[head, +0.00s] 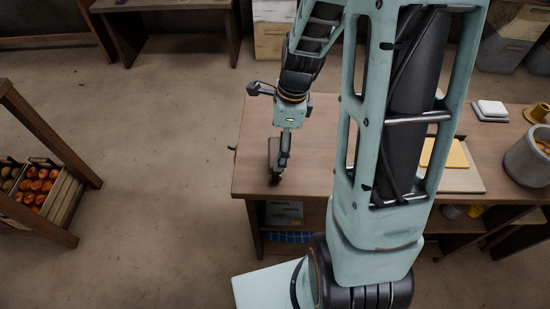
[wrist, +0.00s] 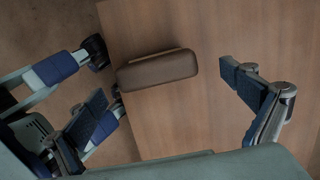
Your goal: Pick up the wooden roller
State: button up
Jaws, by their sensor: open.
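A brown, rounded, elongated block (wrist: 158,70), the only thing here that could be the wooden roller, lies near the table edge in the wrist view. It is slightly tilted in the picture, with a paler strip along its upper side. My gripper (wrist: 170,88) is open, with fingers to the left and right of the block. The right finger is clearly apart from it; I cannot tell whether the left fingers touch it. In the head view my gripper (head: 279,166) points down at the left end of the table, and the block is mostly hidden there.
The wooden table (head: 246,170) ends close to my gripper on the left. At right stand a yellow board (head: 455,154), a grey pot (head: 529,158) and a white stacked item (head: 491,108). A crate of red produce (head: 38,187) sits far left. My arm hides the table's middle.

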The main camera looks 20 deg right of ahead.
aim_at(276, 151)
jog(key=shift+s+a+f, duration=0.1)
jog(key=shift+a+f, duration=0.15)
jog(key=shift+f, duration=0.95)
jog(key=shift+a+f, duration=0.2)
jog(key=shift+f, duration=0.95)
jog(key=shift+c, duration=0.6)
jog(key=c, duration=1.3)
